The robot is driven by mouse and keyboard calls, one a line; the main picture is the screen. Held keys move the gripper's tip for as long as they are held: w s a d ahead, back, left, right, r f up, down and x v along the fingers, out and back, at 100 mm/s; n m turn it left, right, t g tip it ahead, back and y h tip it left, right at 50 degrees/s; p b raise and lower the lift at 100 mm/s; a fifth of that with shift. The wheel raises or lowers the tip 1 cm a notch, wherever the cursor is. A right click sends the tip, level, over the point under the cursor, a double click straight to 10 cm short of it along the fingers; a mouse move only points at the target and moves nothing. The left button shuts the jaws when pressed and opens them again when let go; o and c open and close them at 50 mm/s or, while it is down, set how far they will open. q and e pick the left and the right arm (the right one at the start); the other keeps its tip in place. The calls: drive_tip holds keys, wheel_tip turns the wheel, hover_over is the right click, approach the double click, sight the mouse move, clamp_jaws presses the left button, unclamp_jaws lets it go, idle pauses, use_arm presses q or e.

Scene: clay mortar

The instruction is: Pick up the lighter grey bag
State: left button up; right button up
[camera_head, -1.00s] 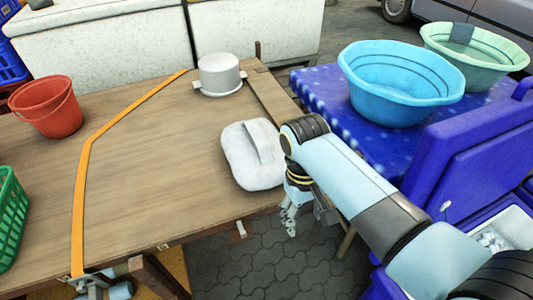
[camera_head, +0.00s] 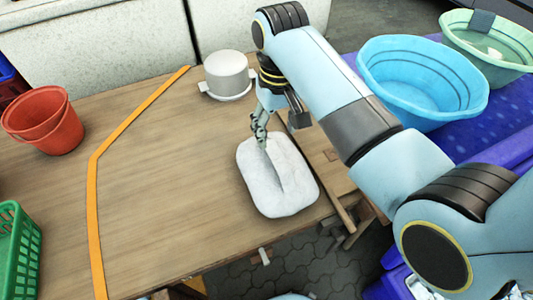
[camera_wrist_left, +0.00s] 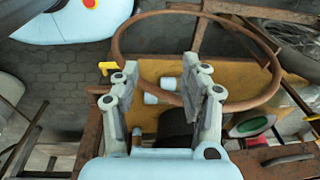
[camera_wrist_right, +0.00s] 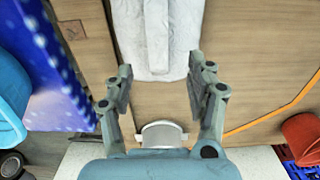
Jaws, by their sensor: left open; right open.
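The light grey bag (camera_head: 278,180) lies flat on the wooden table near its right front edge, with a raised ridge along its top. My right gripper (camera_head: 259,135) is open above the far end of the bag, with its fingers pointing down. In the right wrist view the bag (camera_wrist_right: 155,35) shows ahead of the right gripper (camera_wrist_right: 158,90), between the lines of its open fingers. I cannot tell whether the fingers touch it. My left gripper (camera_wrist_left: 167,90) is open and empty in its wrist view, over a rusty metal ring and a yellow-brown panel.
A white pot (camera_head: 228,75) stands behind the bag. A red bucket (camera_head: 44,120), a green basket (camera_head: 18,245) and an orange strap (camera_head: 93,200) are on the left of the table (camera_head: 170,150). Blue (camera_head: 425,85) and green (camera_head: 490,45) basins stand at the right.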

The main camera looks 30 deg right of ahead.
sight(276, 154)
wheel_tip(276, 154, down, 2)
drive_tip(key=shift+w+f, duration=0.15)
drive_tip(key=shift+f, duration=0.1)
wheel_tip(276, 154, down, 3)
drive_tip(key=shift+r, duration=0.1)
drive_tip(key=f, duration=0.5)
drive_tip(key=shift+d+f, duration=0.2)
drive_tip(key=shift+c, duration=0.3)
drive_tip(key=c, duration=0.5)
clamp_jaws()
use_arm(q)
drive_tip(key=shift+s+a+f, duration=0.1)
drive_tip(key=shift+s+f, duration=0.15)
drive_tip(key=shift+s, duration=0.75)
drive_tip(key=shift+w, duration=0.15)
use_arm(e)
drive_tip(key=shift+r, duration=0.1)
